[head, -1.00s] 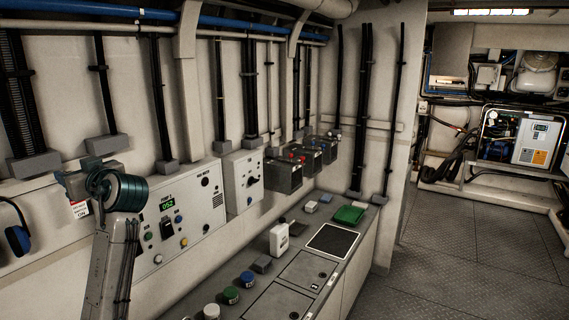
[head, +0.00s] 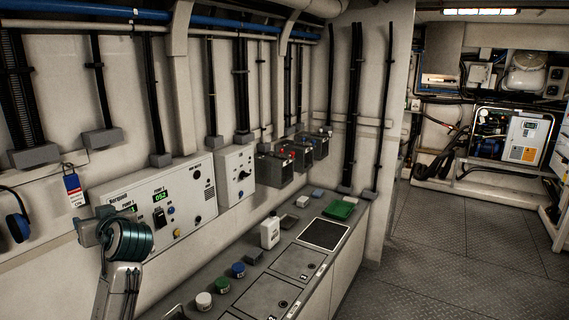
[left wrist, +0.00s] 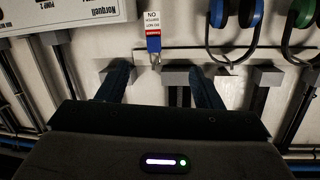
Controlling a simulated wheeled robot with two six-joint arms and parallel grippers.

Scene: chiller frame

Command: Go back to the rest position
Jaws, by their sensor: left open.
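My left arm comes in at the lower left of the head view. Its gripper (head: 88,232) is in front of the wall, just left of and below the pump control panel (head: 182,212). In the left wrist view its two dark fingers stand apart, with nothing between them (left wrist: 160,88). A blue padlock with a white and red tag (head: 74,188) hangs on the wall above the gripper. It also shows in the left wrist view (left wrist: 153,40), beyond the fingertips and apart from them. My right gripper is out of view.
Blue ear defenders (head: 18,228) hang at the far left; a green pair (left wrist: 300,14) shows in the left wrist view. A grey counter (head: 262,294) below the panel holds several jars, a white bottle (head: 269,233) and a green cloth (head: 339,209). The floor (head: 450,260) at right is clear.

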